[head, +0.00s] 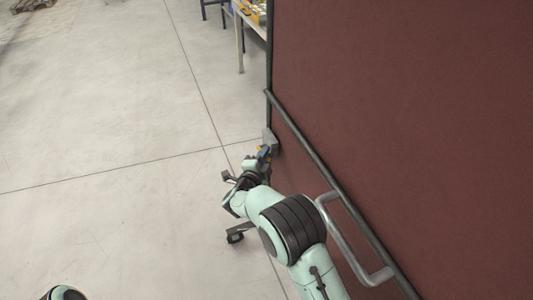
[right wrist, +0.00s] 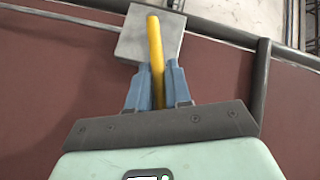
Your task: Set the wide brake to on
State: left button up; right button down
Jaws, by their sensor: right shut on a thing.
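A yellow lever (right wrist: 155,38), which I take for the wide brake, stands out from a square grey plate (right wrist: 134,46) on the dark red panel. In the head view the grey plate (head: 271,138) sits at the panel's left edge, low down. My right gripper (right wrist: 154,85) has its blue fingers on both sides of the lever and is shut on it. In the head view the right gripper (head: 264,154) is small, and my own arm hides part of it. I cannot read any on or off mark. My left gripper is not in view.
The dark red panel (head: 420,100) fills the right side, with a grey rail (head: 315,157) and a metal handle (head: 345,240) beside my right arm. Dark caster-like parts (head: 236,236) stand near the arm. A table (head: 250,18) is at the back.

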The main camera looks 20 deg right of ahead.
jog(key=shift+w+r+n+g+y+p, duration=0.2)
jog(key=shift+r+n+g+p, duration=0.2)
jog(key=shift+p, duration=0.65)
jog(key=shift+w+r+n+g+y+p, duration=0.25)
jog(key=shift+r+g+p, duration=0.2)
jog(key=shift+p, duration=0.55)
jog(key=shift+n+p, duration=0.25)
jog(key=shift+p, duration=0.35)
jog(key=c, duration=1.2)
grip_release()
jog(key=shift+o, duration=0.2)
jog(key=v, duration=1.3)
jog(key=shift+a+r+b, duration=0.2)
jog(key=shift+b, duration=0.25)
jog(key=shift+s, duration=0.1)
jog(key=shift+c, duration=0.3)
